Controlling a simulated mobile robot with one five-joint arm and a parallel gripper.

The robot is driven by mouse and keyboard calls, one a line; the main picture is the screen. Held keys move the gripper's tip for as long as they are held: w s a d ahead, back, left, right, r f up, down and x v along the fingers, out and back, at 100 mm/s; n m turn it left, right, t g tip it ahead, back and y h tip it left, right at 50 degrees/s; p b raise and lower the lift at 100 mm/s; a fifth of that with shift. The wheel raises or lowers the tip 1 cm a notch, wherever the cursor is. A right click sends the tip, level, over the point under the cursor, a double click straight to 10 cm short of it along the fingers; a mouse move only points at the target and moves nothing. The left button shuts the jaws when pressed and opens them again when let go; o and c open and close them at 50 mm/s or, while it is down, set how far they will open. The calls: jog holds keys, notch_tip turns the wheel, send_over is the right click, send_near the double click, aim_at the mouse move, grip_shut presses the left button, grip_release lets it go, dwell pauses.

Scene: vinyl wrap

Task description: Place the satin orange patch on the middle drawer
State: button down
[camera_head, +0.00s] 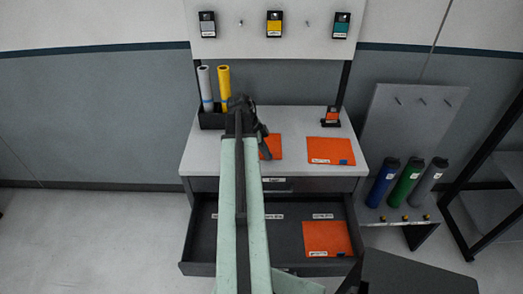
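Three orange patches are in view. One patch (271,147) lies on the cabinet's worktop, partly hidden behind my arm. A second patch (330,151) lies flat on the worktop at the right, with a small blue mark at its corner. A third patch (328,238) lies in the right part of the open drawer (286,232). I cannot tell which one is satin, as the labels are too small to read. My gripper (262,140) is dark and is over or beside the left worktop patch. Its fingers are too unclear to show whether it is open or holds anything.
A closed drawer front (290,185) is above the open drawer. A dark holder (211,119) with white and yellow rolls stands at the worktop's back left. A small orange item (331,116) stands at back right. Blue, green and grey rolls (409,184) stand right of the cabinet.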

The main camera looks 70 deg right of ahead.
jog(key=shift+r+p, duration=0.4)
jog(key=shift+r, duration=0.05)
notch_tip(320, 180, up, 3)
jog(key=p, duration=0.3)
jog(key=w+a+r+p, duration=0.1)
jog(key=w+a, duration=0.8)
jog(key=a, duration=0.4)
jog(key=shift+w, duration=0.15)
